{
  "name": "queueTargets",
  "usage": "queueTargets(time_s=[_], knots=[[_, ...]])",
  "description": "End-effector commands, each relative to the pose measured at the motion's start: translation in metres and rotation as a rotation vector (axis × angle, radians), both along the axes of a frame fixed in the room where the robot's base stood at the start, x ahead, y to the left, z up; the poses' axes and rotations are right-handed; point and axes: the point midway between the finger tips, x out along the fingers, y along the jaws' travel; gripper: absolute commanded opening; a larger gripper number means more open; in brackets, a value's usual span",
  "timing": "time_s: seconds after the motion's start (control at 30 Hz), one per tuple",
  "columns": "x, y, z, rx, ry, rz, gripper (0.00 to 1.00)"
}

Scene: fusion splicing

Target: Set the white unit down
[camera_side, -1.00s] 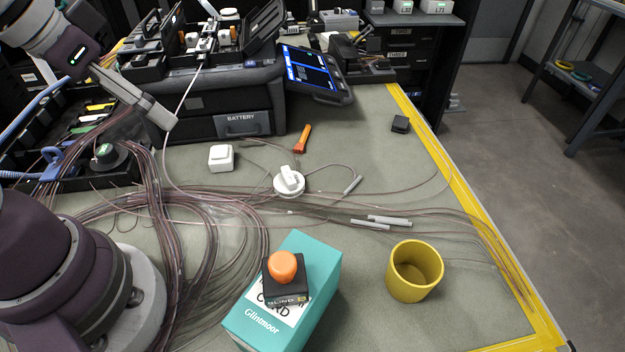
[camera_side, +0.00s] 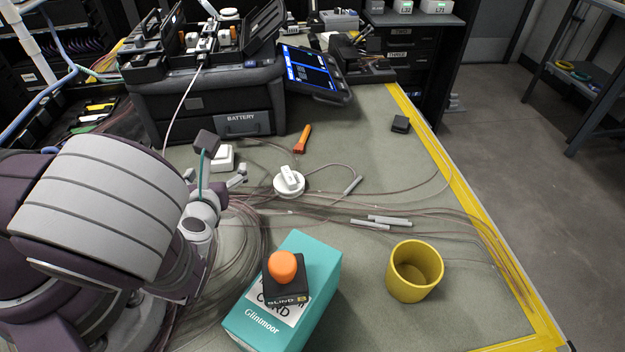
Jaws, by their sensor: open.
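A small white square box (camera_side: 225,159) rests on the grey-green mat (camera_side: 365,140), left of centre. The wrist part of my arm hides its left side. My gripper (camera_side: 215,177) is open on the near side of the box, with its fingertips apart. From this angle I cannot tell the gap between the fingers and the box. A round white piece (camera_side: 289,183) with an upright white part and a thin cable lies on the mat to the right, apart from the gripper.
A teal carton (camera_side: 322,272) with an orange-topped black block (camera_side: 285,277) stands in front, beside a yellow cup (camera_side: 414,271). Thin fibres, grey sleeves (camera_side: 390,221) and an orange tool (camera_side: 302,138) lie about. A battery case (camera_side: 245,124) and tablet (camera_side: 312,72) stand behind.

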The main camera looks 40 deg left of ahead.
Motion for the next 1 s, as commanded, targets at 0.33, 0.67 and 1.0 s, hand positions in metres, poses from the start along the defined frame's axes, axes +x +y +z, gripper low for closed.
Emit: queueTargets(time_s=[0.33, 0.67, 1.0], knots=[[0.033, 0.040, -0.023, 0.002, 0.001, 0.007, 0.76], [0.058, 0.068, -0.041, -0.003, 0.000, 0.004, 0.76], [0.057, 0.067, -0.040, -0.003, 0.000, 0.005, 0.50]])
